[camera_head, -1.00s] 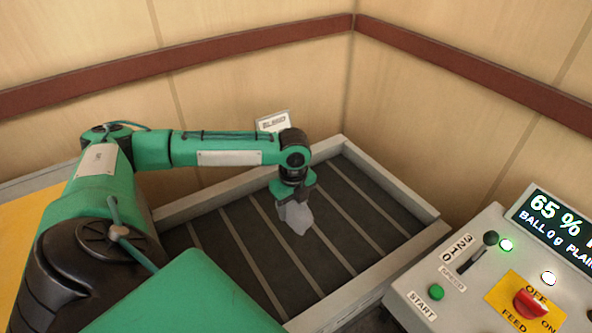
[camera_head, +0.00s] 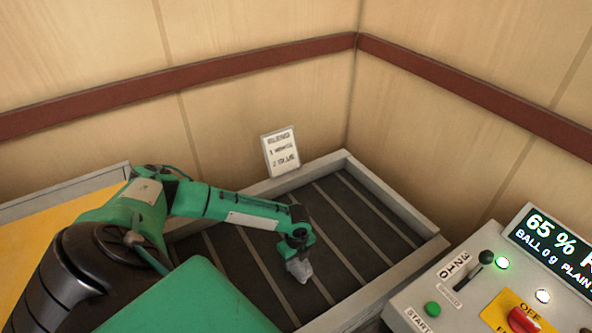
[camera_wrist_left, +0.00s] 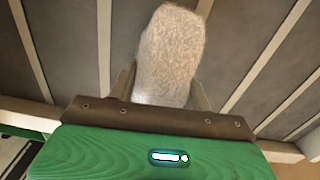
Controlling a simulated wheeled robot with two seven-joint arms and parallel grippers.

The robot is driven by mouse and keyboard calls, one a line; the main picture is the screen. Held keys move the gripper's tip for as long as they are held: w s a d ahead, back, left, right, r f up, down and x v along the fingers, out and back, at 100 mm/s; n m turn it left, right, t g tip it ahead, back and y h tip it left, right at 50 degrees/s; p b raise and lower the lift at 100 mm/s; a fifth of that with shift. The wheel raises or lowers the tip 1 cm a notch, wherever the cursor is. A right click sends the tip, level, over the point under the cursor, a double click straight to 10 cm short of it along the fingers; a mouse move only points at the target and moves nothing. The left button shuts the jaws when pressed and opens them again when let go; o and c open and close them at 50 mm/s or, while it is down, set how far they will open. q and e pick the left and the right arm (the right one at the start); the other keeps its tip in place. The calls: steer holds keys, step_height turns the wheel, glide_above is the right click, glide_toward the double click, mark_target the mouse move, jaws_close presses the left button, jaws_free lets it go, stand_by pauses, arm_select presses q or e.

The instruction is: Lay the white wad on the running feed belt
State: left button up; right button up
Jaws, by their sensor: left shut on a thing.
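The white wad (camera_head: 299,270) is a small pale fluffy lump at the end of my left gripper (camera_head: 297,256). In the left wrist view the wad (camera_wrist_left: 168,55) stands out between the two fingers of the gripper (camera_wrist_left: 163,85), which is shut on it. The feed belt (camera_head: 345,213) is dark with light cross slats inside a grey frame. The wad is over the middle of the belt, low down; I cannot tell whether it touches the belt. My right gripper is not in view.
A control panel (camera_head: 470,290) with a lever, a green button, a red feed knob and a 65 % display (camera_head: 555,245) stands at the right. A small sign (camera_head: 281,151) stands at the belt's back edge. Wooden walls with a brown rail close off the back. A yellow surface (camera_head: 40,235) lies at the left.

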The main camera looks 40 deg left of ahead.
arm_select(q)
step_height(320, 180, down, 2)
steer(key=shift+f, duration=0.1)
steer(key=shift+f, duration=0.5)
steer(key=o, duration=1.1)
steer(key=shift+c, duration=0.2)
